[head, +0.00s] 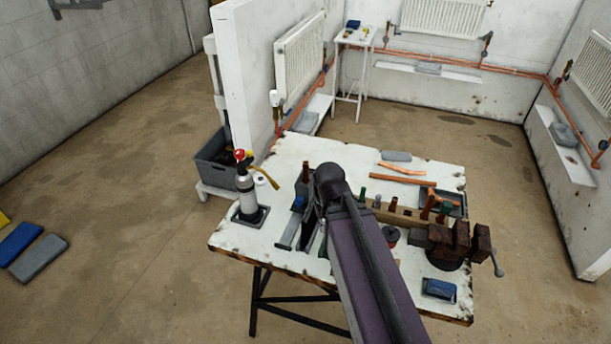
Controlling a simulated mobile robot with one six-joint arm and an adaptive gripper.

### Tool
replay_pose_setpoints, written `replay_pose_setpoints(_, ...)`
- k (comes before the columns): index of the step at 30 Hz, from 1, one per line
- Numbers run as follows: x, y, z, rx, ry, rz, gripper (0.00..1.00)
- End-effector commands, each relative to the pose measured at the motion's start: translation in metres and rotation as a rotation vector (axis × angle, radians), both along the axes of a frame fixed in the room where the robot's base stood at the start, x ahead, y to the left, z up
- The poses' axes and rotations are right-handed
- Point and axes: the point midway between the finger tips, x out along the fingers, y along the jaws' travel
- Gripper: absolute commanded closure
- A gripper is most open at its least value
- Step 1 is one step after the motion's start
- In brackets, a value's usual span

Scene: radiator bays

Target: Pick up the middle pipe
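Copper pipes lie toward the back right of the white worktable (300,155). One pipe (402,168) lies slanted near the grey block. Another pipe (408,182) lies straight just in front of it. A further copper piece (446,199) shows at the dark tray to the right. I cannot tell for certain which is the middle pipe. My arm crosses the table from the lower right, and my gripper (308,222) appears to be at its far end, left of the pipes and apart from them. Its fingers are too dark and covered to read.
A gas torch (247,190) stands on the table's left side. A vise (460,243) sits at the right. A wooden rack (398,215) with upright pieces and a blue sponge (438,289) are nearby. A partition wall (250,80) stands behind. Floor at left is mostly clear.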

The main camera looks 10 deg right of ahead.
Motion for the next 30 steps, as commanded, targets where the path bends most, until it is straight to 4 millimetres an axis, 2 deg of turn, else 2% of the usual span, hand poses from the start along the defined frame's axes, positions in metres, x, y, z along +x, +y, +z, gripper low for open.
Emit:
replay_pose_setpoints(1,0.002,0.000,0.001,0.000,0.000,0.001,0.64)
replay_pose_setpoints(4,0.010,0.000,0.005,0.000,0.000,0.005,0.35)
replay_pose_setpoints(5,0.014,0.000,0.007,0.000,0.000,0.007,0.29)
replay_pose_setpoints(8,0.033,0.001,0.017,0.000,0.000,0.016,0.29)
replay_pose_setpoints(11,0.061,0.001,0.030,0.000,0.000,0.030,0.29)
replay_pose_setpoints(24,0.215,0.006,0.099,0.001,0.000,0.120,0.29)
replay_pose_setpoints(27,0.240,0.007,0.109,0.001,0.000,0.135,0.29)
replay_pose_setpoints(30,0.255,0.008,0.115,0.001,0.000,0.147,0.29)
